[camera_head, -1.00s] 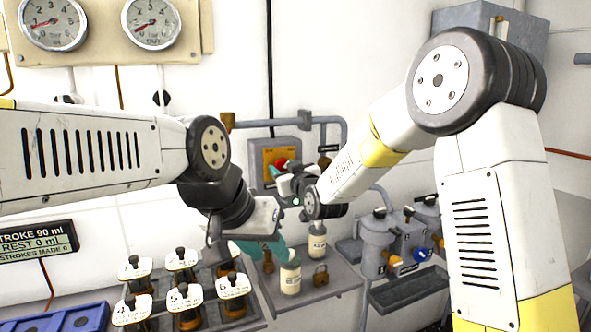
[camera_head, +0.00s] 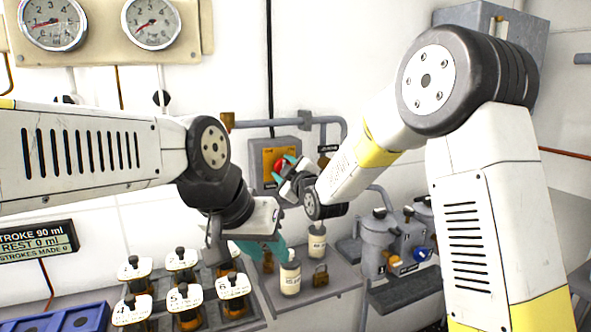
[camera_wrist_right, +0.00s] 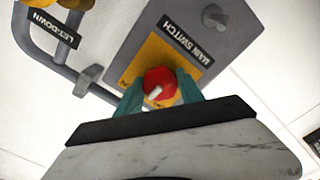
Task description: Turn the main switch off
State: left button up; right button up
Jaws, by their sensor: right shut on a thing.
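The main switch is a red rotary knob (camera_wrist_right: 160,82) with a white pointer, on a yellow plate (camera_wrist_right: 138,66) of a grey box (camera_wrist_right: 131,49) labelled MAIN SWITCH. The knob (camera_head: 279,167) shows small and partly covered in the head view. My right gripper (camera_head: 287,176) is at the knob; in the wrist view its teal fingers (camera_wrist_right: 160,92) stand on either side of it, shut on it. My left gripper (camera_head: 268,249) hangs low at the left, apart from the switch, by the bottle shelf. Its finger gap is not clear.
Labelled jars (camera_head: 183,298) stand at lower left. Pipework (camera_head: 345,135) runs around the box; a LET-DOWN label (camera_wrist_right: 52,28) sits beside it. Grey canisters (camera_head: 377,240) stand right.

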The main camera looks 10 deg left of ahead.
jog(key=n, duration=0.5)
jog(key=shift+n, duration=2.5)
jog(key=o, duration=1.4)
jog(key=shift+s, duration=0.1)
jog(key=v, duration=0.7)
jog(key=shift+s+d, duration=0.25)
jog(key=shift+s, duration=0.05)
